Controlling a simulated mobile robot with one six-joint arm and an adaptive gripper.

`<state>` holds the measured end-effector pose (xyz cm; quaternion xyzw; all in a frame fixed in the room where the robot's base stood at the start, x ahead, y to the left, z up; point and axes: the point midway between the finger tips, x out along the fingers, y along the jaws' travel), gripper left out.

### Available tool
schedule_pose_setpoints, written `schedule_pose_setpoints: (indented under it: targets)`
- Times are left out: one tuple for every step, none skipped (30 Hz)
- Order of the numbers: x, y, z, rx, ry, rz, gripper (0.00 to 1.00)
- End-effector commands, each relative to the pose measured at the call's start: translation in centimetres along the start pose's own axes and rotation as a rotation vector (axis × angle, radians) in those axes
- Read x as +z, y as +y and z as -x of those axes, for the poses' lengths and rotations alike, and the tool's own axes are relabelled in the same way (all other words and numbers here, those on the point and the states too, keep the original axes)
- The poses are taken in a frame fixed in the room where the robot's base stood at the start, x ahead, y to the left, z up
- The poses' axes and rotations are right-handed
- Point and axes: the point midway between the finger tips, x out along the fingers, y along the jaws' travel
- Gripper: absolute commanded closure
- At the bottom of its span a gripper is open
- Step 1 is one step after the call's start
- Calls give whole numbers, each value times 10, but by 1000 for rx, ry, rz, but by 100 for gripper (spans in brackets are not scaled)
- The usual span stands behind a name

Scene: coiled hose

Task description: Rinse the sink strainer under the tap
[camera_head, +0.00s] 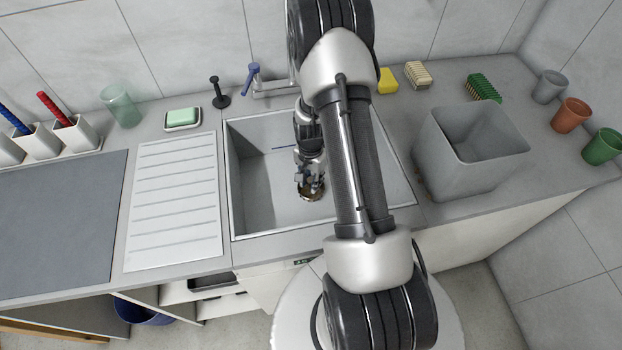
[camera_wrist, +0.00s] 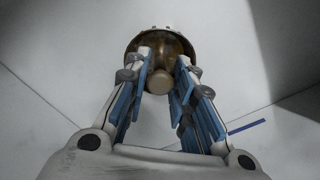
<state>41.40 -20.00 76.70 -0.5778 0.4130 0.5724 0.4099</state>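The sink strainer (camera_wrist: 174,41) is a small brass-coloured round bowl with a knob in its middle. In the head view the strainer (camera_head: 311,195) shows at the tip of my gripper (camera_head: 311,181), inside the sink (camera_head: 255,205). In the wrist view the blue-padded fingers of my gripper (camera_wrist: 163,72) stand on either side of the knob, close against it. I cannot tell whether the strainer is clear of the sink floor. The tap (camera_head: 273,88) with a blue handle stands behind the sink; my arm hides part of its spout.
A grey bin (camera_head: 455,160) stands right of the sink. A ribbed drainboard (camera_head: 172,205) lies left. Green soap (camera_head: 182,116), a black stopper-like piece (camera_head: 218,92), a yellow sponge (camera_head: 387,80) and brushes (camera_head: 483,88) line the back. Cups (camera_head: 570,115) stand far right.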

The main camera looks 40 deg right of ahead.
Motion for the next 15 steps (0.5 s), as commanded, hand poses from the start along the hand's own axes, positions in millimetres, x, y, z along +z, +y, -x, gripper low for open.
schedule_pose_setpoints:
  targets:
    - [0, 0, 0, 0, 0, 0, 71]
    - [0, 0, 0, 0, 0, 0, 69]
    - [0, 0, 0, 0, 0, 0, 66]
    - [0, 0, 0, 0, 0, 0, 64]
    - [0, 0, 0, 0, 0, 0, 62]
    - [0, 0, 0, 0, 0, 0, 59]
    - [0, 0, 0, 0, 0, 0, 59]
    - [0, 0, 0, 0, 0, 0, 59]
    - [0, 0, 0, 0, 0, 0, 59]
    - [0, 0, 0, 0, 0, 0, 59]
    - [0, 0, 0, 0, 0, 0, 59]
    - [0, 0, 0, 0, 0, 0, 59]
    - [0, 0, 0, 0, 0, 0, 59]
    - [0, 0, 0, 0, 0, 0, 59]
    - [0, 0, 0, 0, 0, 0, 59]
